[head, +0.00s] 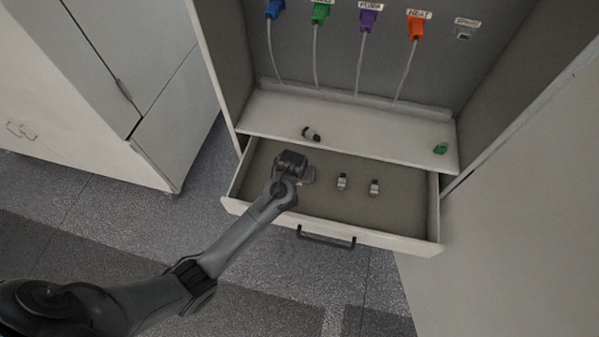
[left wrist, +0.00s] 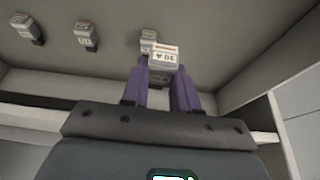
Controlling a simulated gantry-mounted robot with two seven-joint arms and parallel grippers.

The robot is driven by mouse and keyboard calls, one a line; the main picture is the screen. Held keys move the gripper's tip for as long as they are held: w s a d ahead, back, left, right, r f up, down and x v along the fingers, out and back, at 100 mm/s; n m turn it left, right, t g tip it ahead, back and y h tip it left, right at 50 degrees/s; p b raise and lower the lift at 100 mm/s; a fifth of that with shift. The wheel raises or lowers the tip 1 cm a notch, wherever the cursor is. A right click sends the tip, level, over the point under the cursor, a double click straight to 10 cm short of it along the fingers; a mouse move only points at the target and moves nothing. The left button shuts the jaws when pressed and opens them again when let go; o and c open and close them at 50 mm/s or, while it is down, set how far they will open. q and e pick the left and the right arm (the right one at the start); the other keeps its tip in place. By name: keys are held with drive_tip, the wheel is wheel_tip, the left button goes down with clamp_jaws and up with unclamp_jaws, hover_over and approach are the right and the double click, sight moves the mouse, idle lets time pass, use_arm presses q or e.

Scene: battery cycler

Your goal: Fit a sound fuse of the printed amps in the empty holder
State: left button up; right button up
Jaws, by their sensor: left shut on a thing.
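My left gripper (head: 291,165) is over the left part of the open drawer. In the left wrist view its purple fingers (left wrist: 160,92) are shut on a fuse (left wrist: 166,57) with a white printed face and a dark lower part. The print is too small to read surely. Other white-labelled fuses lie in the drawer: one (head: 342,182) and another (head: 374,187) right of the gripper. The wrist view shows three beyond the fingers, at left (left wrist: 27,27), middle (left wrist: 85,37) and partly behind the held one (left wrist: 148,37). I cannot make out the empty holder. My right gripper is not in view.
The drawer (head: 407,231) is pulled out below a shelf (head: 375,137). Blue, green, purple (head: 368,20) and orange (head: 415,27) plugs hang on the back panel. A cabinet (head: 75,137) stands left.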

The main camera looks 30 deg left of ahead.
use_arm(q)
drive_tip(key=shift+s+a+f+m, duration=0.2)
drive_tip(key=shift+s+f, duration=0.2)
drive_tip(key=shift+f, duration=0.2)
drive_tip(key=shift+s+a+f+m, duration=0.1)
drive_tip(key=shift+s+a+f, duration=0.1)
drive_tip(key=shift+s+f, duration=0.3)
drive_tip(key=w+a+r+p, duration=0.65)
drive_tip(key=r+p, duration=0.35)
drive_tip(key=r, duration=0.9)
drive_tip(key=w+a+r+n+p, duration=0.1)
drive_tip(key=w+a+r+p, duration=0.5)
drive_tip(key=r+p, duration=0.9)
drive_tip(key=w+a+r+p, duration=0.4)
drive_tip(key=a+r+p, duration=0.25)
drive_tip(key=r, duration=1.75)
drive_tip(key=shift+w+a+f, duration=0.1)
drive_tip(key=shift+w+a, duration=0.3)
drive_tip(key=shift+w, duration=0.5)
drive_tip(key=shift+w+a+f, duration=0.1)
drive_tip(key=shift+w+a, duration=0.35)
drive_tip(key=shift+w, duration=0.45)
drive_tip(key=shift+w+a, duration=0.4)
drive_tip(key=shift+w, duration=0.5)
